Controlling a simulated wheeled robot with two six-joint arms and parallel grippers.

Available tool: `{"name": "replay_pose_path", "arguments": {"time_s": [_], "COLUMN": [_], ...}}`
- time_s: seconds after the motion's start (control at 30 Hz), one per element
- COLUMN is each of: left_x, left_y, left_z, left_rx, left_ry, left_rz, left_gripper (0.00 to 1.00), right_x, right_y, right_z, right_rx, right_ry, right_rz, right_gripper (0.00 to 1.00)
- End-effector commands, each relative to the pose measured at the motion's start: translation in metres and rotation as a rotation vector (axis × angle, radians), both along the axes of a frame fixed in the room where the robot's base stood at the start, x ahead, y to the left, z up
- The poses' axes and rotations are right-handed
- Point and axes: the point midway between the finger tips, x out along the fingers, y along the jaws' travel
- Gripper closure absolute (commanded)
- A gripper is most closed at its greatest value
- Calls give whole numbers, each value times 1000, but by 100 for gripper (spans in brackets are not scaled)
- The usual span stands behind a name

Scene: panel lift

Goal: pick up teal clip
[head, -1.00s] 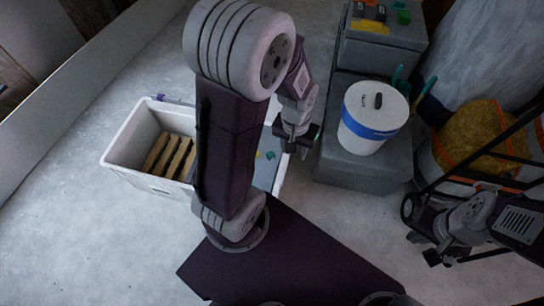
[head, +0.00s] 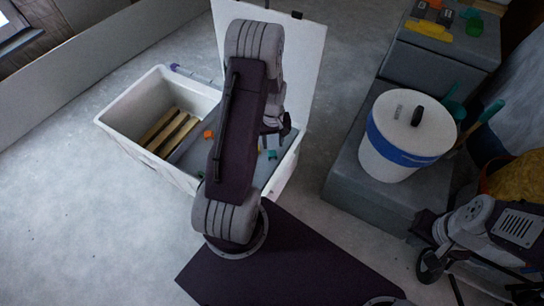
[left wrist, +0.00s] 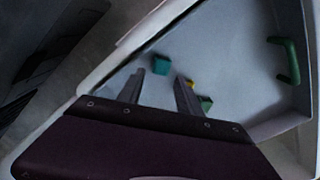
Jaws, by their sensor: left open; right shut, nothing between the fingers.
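A teal clip (head: 271,154) lies on the grey tray surface in the right part of a white bin. In the left wrist view, a small teal block (left wrist: 161,65) shows just beyond my left fingertips. My left gripper (left wrist: 160,77) is open and empty, with its two fingers pointing over the tray. In the head view, my left gripper (head: 278,128) is mostly hidden behind my own arm, above the tray's right side. My right gripper (head: 424,226) is at the lower right, dark and small, shut and away from the bin.
The white bin (head: 118,130) holds wooden slats (head: 166,130) on its left. An orange piece (head: 208,133) lies on the tray. A raised white lid (head: 307,62) stands behind. A white bucket (head: 402,150) sits on grey steps (head: 350,190) to the right. Open floor lies left.

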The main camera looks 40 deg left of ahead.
Motion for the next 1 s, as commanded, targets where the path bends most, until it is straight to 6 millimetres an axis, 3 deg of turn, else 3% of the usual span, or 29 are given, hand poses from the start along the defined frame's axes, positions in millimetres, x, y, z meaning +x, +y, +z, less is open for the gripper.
{"name": "replay_pose_path", "arguments": {"time_s": [0.03,0.27,0.5,0.73,0.77,0.9,1.0], "left_x": [0,-1,-4,-4,-4,-4,-4], "left_y": [0,0,1,1,1,1,1], "left_z": [-17,-27,-70,-70,-70,-70,-70], "left_rx": [-1,0,-1,0,0,0,0], "left_ry": [2,0,1,0,0,0,0], "left_rz": [-1,-1,-2,-2,-2,-2,-2], "left_gripper": [58,58,58,58,61,99,99], "right_x": [0,0,0,0,0,0,0], "right_y": [0,0,0,0,0,0,0], "right_z": [-14,-21,-59,-57,-57,-57,-57], "right_rx": [0,0,0,0,0,0,0], "right_ry": [0,0,1,0,0,0,0], "right_rz": [0,0,0,0,0,0,0], "right_gripper": [100,100,100,100,100,100,100]}}
